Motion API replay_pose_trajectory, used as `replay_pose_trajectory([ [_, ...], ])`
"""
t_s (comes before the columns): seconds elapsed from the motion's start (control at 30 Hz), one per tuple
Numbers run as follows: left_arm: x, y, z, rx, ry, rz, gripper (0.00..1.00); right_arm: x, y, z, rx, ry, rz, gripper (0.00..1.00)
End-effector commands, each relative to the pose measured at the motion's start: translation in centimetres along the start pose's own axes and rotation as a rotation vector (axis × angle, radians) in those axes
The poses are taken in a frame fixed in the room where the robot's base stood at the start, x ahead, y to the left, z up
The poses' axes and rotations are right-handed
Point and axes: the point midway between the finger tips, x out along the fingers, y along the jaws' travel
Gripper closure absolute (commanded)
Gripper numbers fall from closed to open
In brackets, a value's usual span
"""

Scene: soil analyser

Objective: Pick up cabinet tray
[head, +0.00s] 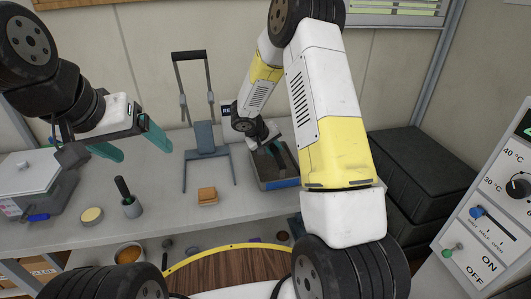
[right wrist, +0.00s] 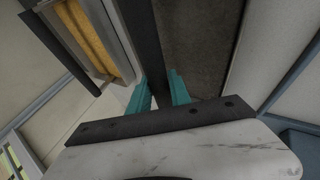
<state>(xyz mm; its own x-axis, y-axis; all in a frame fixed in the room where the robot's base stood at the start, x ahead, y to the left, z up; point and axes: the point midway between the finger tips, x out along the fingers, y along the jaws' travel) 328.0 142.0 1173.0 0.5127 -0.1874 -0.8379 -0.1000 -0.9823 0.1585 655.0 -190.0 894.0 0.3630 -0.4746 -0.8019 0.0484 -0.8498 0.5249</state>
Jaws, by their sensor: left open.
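A tray (head: 280,184) with a blue front edge and dark, soil-like contents stands on the grey bench right of centre. My right gripper (head: 272,147) points down at the tray's back part, and the forearm hides some of it. In the right wrist view its teal fingers (right wrist: 162,92) are a small gap apart, with a dark strip running between them and a brown surface (right wrist: 200,45) beside it. Whether they touch the strip is unclear. My left gripper (head: 135,140) is open and empty above the left of the bench, well away from the tray.
A dark-handled tool (head: 128,200), a round yellowish disc (head: 92,215) and a grey box (head: 30,185) stand further left. Black cases (head: 420,165) are at right, near a control panel (head: 495,210).

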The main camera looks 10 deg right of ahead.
Motion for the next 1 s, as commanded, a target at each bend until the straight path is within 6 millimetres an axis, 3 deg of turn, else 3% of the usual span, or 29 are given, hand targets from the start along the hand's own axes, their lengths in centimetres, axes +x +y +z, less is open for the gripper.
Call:
replay_pose_trajectory([
  [0.03, 0.0, 0.0, 0.0, 0.0, 0.0, 0.0, 0.2, -0.01, 0.0, 0.0, 0.0, 0.0, 0.0, 0.88],
  [0.1, 0.0, 0.0, 0.0, 0.0, 0.0, 0.0, 0.2, -0.02, 0.0, 0.0, 0.0, 0.0, 0.0, 1.0],
  [1.0, 0.0, 0.0, 0.0, 0.0, 0.0, 0.0, 0.2, -0.05, -0.01, -0.02, -0.001, 0.001, 0.0, 1.0],
])
